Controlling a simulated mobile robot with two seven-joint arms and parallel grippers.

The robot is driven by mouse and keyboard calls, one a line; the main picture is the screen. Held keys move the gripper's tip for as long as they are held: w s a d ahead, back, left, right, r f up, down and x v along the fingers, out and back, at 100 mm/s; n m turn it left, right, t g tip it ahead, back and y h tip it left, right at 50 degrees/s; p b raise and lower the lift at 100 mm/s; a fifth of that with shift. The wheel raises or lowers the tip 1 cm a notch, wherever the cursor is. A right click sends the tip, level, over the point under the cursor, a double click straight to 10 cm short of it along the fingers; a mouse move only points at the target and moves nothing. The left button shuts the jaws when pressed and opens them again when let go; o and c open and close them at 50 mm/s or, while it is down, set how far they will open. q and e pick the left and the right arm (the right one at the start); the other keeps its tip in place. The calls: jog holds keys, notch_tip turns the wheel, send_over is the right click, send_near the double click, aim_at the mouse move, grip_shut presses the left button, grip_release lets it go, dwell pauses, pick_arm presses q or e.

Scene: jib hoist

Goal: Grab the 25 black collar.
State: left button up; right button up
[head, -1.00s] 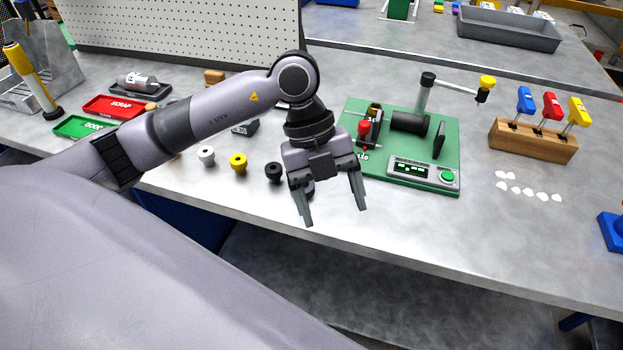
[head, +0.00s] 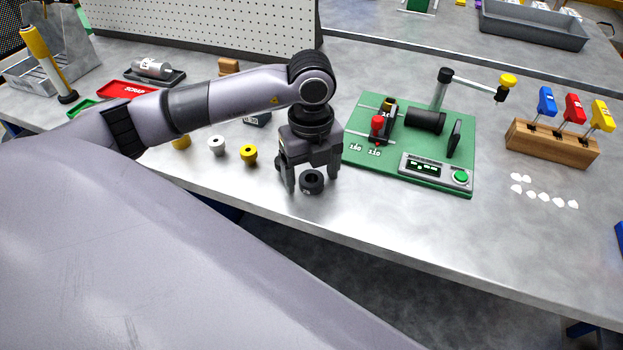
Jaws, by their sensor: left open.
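A black collar (head: 312,182) with a central hole stands near the table's front edge. My left gripper (head: 311,185) points down over it, open, with one finger to each side of the collar in the picture. I cannot tell whether the fingers touch it. Another dark collar (head: 279,163) shows just left of the gripper, mostly hidden behind the left finger. No number is readable on either black collar, so I cannot tell which is the 25. My right gripper is not in view.
Yellow (head: 249,154) and white (head: 217,145) collars stand in a row to the left. A green fixture board (head: 400,177) lies close on the right. A wooden block with coloured-handled tools (head: 550,144) is farther right. The front edge is close below the gripper.

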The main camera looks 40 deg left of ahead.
pick_arm(q)
jog(key=c, duration=1.2)
jog(key=shift+c, duration=0.4)
jog(key=shift+r, duration=0.15)
